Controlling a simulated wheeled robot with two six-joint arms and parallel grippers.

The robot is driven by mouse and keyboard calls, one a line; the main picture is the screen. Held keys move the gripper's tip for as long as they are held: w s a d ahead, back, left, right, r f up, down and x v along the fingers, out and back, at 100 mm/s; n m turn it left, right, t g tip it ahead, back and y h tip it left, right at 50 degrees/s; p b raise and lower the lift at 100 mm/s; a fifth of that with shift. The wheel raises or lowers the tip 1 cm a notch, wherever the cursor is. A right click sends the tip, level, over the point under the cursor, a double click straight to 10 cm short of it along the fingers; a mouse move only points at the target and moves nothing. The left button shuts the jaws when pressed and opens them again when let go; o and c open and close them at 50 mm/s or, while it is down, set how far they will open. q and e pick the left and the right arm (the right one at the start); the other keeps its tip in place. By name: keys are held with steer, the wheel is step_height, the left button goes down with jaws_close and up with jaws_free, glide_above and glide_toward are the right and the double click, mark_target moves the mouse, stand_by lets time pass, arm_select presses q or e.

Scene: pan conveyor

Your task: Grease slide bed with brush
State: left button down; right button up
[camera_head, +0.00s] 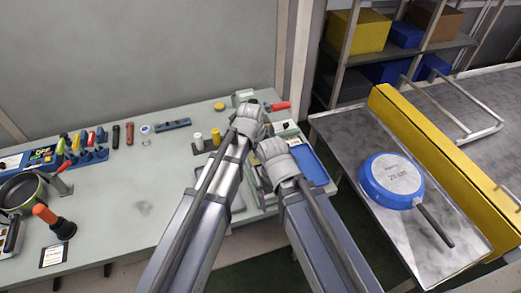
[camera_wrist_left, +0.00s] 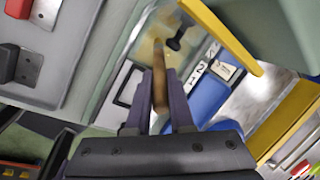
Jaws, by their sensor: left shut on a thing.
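My left gripper (camera_head: 247,99) is over the right end of the workbench in the head view. In the left wrist view its two purple-grey fingers (camera_wrist_left: 160,108) are shut on a slim brown wooden handle (camera_wrist_left: 158,65), which looks like the brush's. The bristle end is not clear. Beyond the handle is a pale bed with a yellowish smear (camera_wrist_left: 150,47), perhaps the slide bed; I cannot tell whether the brush touches it. My right gripper (camera_head: 268,145) is just right of and nearer than the left one, and its fingertips are not clear. The arms hide much of the work area.
A blue tray (camera_head: 309,164) lies right of the grippers. A blue pan (camera_head: 391,181) rests on the metal table beside a yellow rail (camera_head: 425,145). Tools and a dark pan (camera_head: 20,191) crowd the bench's left side. Bare bench top (camera_head: 140,180) lies between them.

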arm_select(q)
steer(key=shift+a, duration=0.85)
steer(key=shift+d, duration=0.1)
steer(key=shift+w+d, duration=0.35)
steer(key=shift+d, duration=0.35)
steer(key=shift+d, duration=0.1)
steer(key=shift+w+d, duration=0.25)
steer(key=shift+d, duration=0.5)
steer(key=shift+d, duration=0.15)
steer(key=shift+w+d, duration=0.25)
steer(key=shift+d, duration=0.4)
steer(key=shift+d, duration=0.1)
